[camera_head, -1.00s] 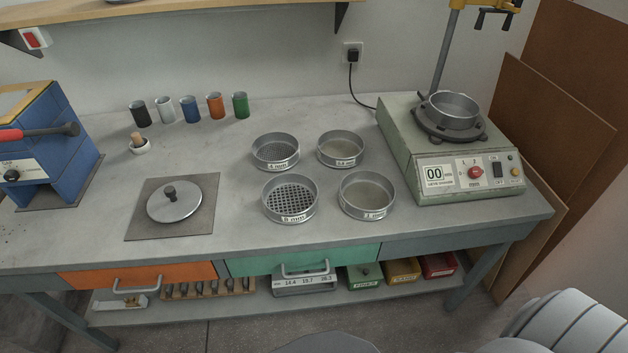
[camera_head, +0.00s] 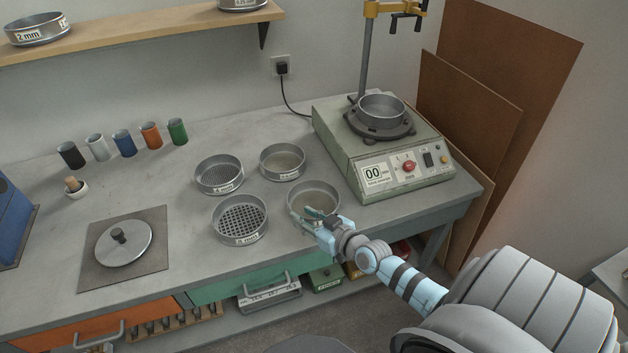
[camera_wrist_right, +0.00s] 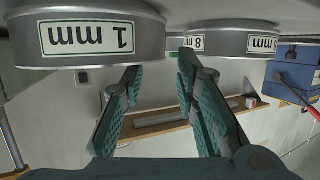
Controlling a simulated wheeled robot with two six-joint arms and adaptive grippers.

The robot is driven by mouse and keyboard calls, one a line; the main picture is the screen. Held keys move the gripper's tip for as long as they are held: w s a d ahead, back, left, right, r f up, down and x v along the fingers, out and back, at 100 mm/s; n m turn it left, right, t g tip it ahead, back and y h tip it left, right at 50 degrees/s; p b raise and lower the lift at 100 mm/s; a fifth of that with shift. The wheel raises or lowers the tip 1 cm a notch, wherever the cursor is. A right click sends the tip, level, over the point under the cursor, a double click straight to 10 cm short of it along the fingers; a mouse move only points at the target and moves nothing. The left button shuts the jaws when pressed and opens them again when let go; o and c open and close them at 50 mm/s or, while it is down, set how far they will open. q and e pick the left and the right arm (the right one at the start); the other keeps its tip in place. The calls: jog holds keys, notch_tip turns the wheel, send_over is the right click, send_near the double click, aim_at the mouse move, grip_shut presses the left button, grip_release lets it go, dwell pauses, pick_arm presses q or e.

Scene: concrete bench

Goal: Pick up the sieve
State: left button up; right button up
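Several round metal sieves stand on the bench. The 1 mm sieve (camera_head: 313,190) is at front right of the group, the 8 mm sieve (camera_head: 240,235) to its left. Behind are the 4 mm sieve (camera_head: 219,186) and one with an unreadable label (camera_head: 283,177). My right gripper (camera_head: 312,214) is at the front edge of the 1 mm sieve. In the right wrist view, upside down, its fingers (camera_wrist_right: 160,72) are apart with nothing between them. The 1 mm sieve (camera_wrist_right: 88,65) and 8 mm sieve (camera_wrist_right: 232,46) show there; contact is unclear. My left gripper is out of view.
A sieve shaker (camera_head: 385,160) stands right of the sieves, with a pan on top. A lidded plate (camera_head: 92,275) lies to the left. Several coloured cups (camera_head: 123,143) stand behind. A wall shelf (camera_head: 150,28) holds more sieves, one marked 2 mm (camera_head: 37,29).

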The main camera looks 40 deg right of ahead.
aim_at(292, 210)
jog(key=b+x, duration=0.1)
jog(key=x, duration=0.1)
jog(key=b+x, duration=0.1)
jog(key=x, duration=0.1)
jog(key=shift+w+f, duration=0.1)
jog(key=shift+f, duration=0.25)
jog(key=shift+w, duration=0.4)
grip_shut()
